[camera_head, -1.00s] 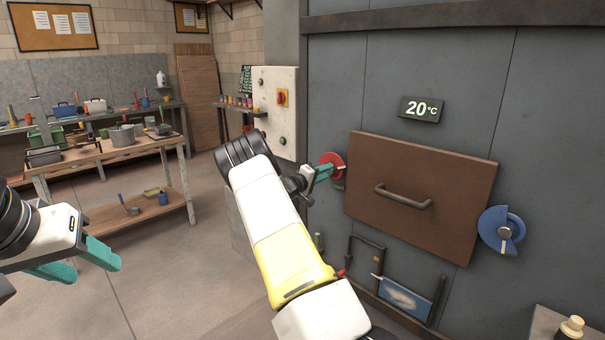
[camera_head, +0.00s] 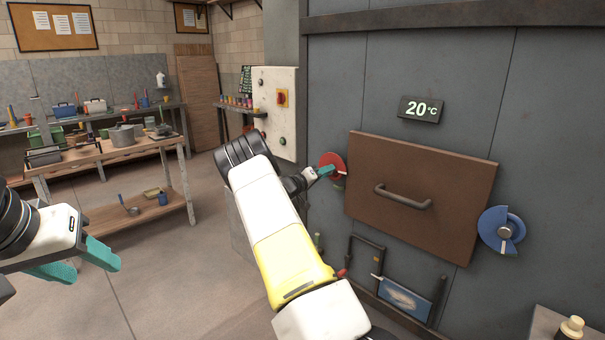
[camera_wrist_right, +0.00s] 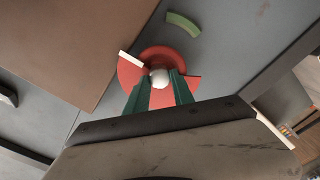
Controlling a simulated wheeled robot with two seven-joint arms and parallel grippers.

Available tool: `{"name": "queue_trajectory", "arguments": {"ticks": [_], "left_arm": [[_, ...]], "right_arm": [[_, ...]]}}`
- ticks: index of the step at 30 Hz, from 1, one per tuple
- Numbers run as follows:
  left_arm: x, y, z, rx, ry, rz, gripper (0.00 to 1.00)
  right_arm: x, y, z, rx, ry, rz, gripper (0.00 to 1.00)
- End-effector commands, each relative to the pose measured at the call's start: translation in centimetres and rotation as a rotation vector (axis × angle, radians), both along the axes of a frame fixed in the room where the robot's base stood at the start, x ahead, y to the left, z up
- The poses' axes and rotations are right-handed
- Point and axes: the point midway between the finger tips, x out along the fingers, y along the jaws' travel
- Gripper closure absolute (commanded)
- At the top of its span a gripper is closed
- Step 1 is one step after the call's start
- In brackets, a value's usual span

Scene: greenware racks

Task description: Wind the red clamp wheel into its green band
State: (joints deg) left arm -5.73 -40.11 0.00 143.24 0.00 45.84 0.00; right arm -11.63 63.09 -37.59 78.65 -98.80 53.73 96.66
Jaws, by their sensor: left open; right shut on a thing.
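The red clamp wheel (camera_head: 332,159) is on the grey kiln front, left of the brown door. My right gripper (camera_head: 327,170) is shut on the wheel. In the right wrist view its green fingers (camera_wrist_right: 160,88) straddle the pale round hub of the red wheel (camera_wrist_right: 160,56). A white mark (camera_wrist_right: 130,59) shows on the wheel's left edge there. The green band (camera_wrist_right: 182,23) is a short arc on the grey panel beyond the wheel, apart from the white mark. My left gripper (camera_head: 75,262) is open and empty at the lower left, far from the wheel.
The brown door (camera_head: 420,195) has a bar handle (camera_head: 403,197). A blue wheel (camera_head: 501,231) is at its right, and a display (camera_head: 421,109) above reads 20°C. A control box (camera_head: 275,112) stands left of the kiln. A wooden workbench (camera_head: 110,155) is at left, with open floor before it.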

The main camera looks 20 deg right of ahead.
Motion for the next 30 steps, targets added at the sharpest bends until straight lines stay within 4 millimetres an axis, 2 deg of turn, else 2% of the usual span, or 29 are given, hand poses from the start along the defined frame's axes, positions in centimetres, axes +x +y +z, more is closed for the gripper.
{"name": "queue_trajectory", "arguments": {"ticks": [5, 6, 8, 9, 20, 30], "left_arm": [[0.0, 0.0, 0.0, 0.000, 0.000, 0.000, 0.49], [0.0, 0.0, 0.0, 0.000, 0.000, 0.000, 0.49], [0.0, 0.0, 0.0, 0.000, 0.000, 0.000, 0.49], [0.0, 0.0, 0.0, 0.000, 0.000, 0.000, 0.49], [0.0, 0.0, 0.0, 0.000, 0.000, 0.000, 0.49], [0.0, 0.0, 0.0, 0.000, 0.000, 0.000, 0.49]], "right_arm": [[-0.1, 0.0, -0.3, 0.003, 0.005, -0.001, 1.00], [-0.1, 0.0, -0.3, 0.004, 0.005, -0.002, 0.63], [-0.1, 0.0, -0.3, 0.003, 0.004, -0.002, 0.51], [-0.1, 0.0, -0.2, 0.003, 0.003, -0.002, 0.49], [-0.2, 0.5, -0.1, 0.001, 0.003, 0.001, 0.49], [-2.3, 5.5, -0.2, 0.002, 0.004, 0.001, 0.49]]}}
